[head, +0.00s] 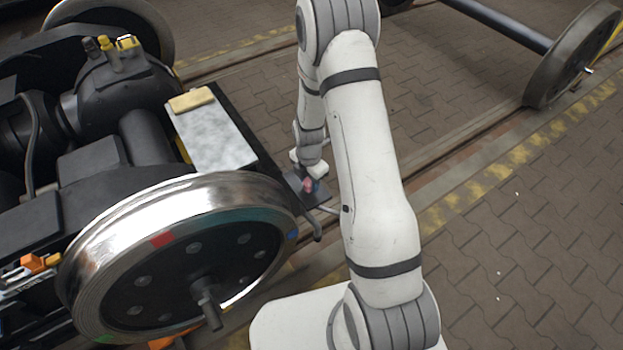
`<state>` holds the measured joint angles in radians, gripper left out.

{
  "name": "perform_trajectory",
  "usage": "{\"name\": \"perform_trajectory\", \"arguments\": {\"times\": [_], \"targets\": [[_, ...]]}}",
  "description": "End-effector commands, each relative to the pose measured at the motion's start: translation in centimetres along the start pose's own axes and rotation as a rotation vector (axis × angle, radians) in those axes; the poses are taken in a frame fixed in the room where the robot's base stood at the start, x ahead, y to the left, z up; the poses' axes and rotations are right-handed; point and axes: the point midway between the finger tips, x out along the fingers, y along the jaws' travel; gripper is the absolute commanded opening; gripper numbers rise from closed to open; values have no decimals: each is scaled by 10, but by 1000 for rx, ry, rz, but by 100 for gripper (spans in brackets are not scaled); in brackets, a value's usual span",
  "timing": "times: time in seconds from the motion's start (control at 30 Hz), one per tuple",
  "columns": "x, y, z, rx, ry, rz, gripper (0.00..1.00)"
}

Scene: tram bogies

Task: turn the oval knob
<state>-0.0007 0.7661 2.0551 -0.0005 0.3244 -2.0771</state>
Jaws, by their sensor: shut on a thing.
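My gripper (309,180) is at the end of my white arm, at the right end of the bogie frame beside the large wheel. It is small in the head view, and its fingers point down. It is shut on a small reddish piece (309,185), which I take to be the oval knob. The knob sits in front of a dark plate (318,196) on the frame's end. Its oval shape and its turn angle are too small to make out, and the fingers partly cover it.
A shiny steel wheel (165,240) with a protruding axle stub stands close left of my gripper. A grey metal plate (212,138) with a yellowish block (191,100) lies on the bogie. A bent dark rod (317,228) hangs below the plate. Paved floor at right is clear.

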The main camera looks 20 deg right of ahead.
Motion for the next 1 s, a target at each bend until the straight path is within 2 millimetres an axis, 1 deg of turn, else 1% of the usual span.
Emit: {"name": "perform_trajectory", "arguments": {"times": [0.03, 0.23, 0.27, 0.5, 0.53, 0.77, 0.87, 1.0], "targets": [[-3, 6, 4, 0, -9, 15, 14], [-3, 6, 3, 1, -9, 16, 14], [-3, 6, 3, 1, -9, 16, 38], [-2, 4, 2, 1, -6, 11, 57], [-2, 4, 2, 1, -5, 10, 59], [-2, 3, 1, 1, -3, 6, 59], [-11, 3, 1, 1, -4, 7, 59], [-35, 4, 1, 1, -5, 8, 59]]}}
